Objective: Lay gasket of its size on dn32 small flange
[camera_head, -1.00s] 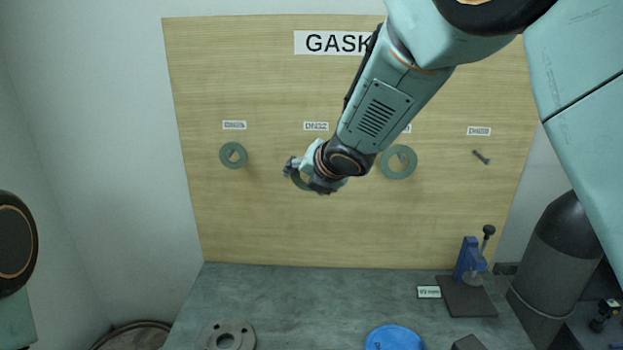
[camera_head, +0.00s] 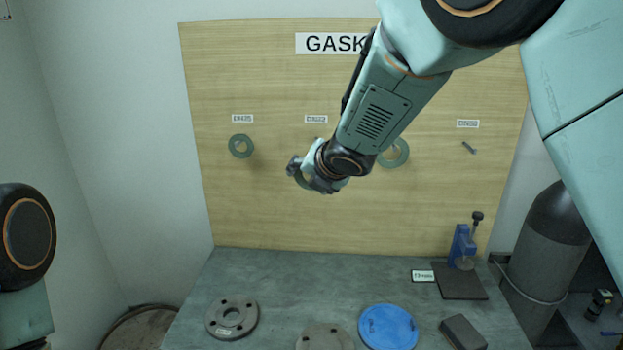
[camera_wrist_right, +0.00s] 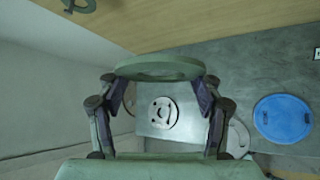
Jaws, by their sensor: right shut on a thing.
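My right gripper (camera_head: 308,178) is in front of the wooden board, below the DN32 label (camera_head: 316,119). In the right wrist view its two fingers (camera_wrist_right: 158,95) are shut on a green ring gasket (camera_wrist_right: 160,66), which spans across the fingertips. In the head view the gasket is mostly hidden by the gripper. A grey flange with bolt holes (camera_head: 232,318) lies at the left of the bench, with a small label too blurred to read. A second grey flange (camera_head: 325,338) is partly cut off at the bottom edge. My left gripper is not in view.
Green gaskets hang on the board at left (camera_head: 241,146) and right (camera_head: 398,153). A blue disc (camera_head: 388,327), a dark block (camera_head: 462,331) and a blue stand (camera_head: 463,248) are on the bench (camera_head: 290,275). A dark cylinder (camera_head: 540,245) stands at right. The bench's back middle is clear.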

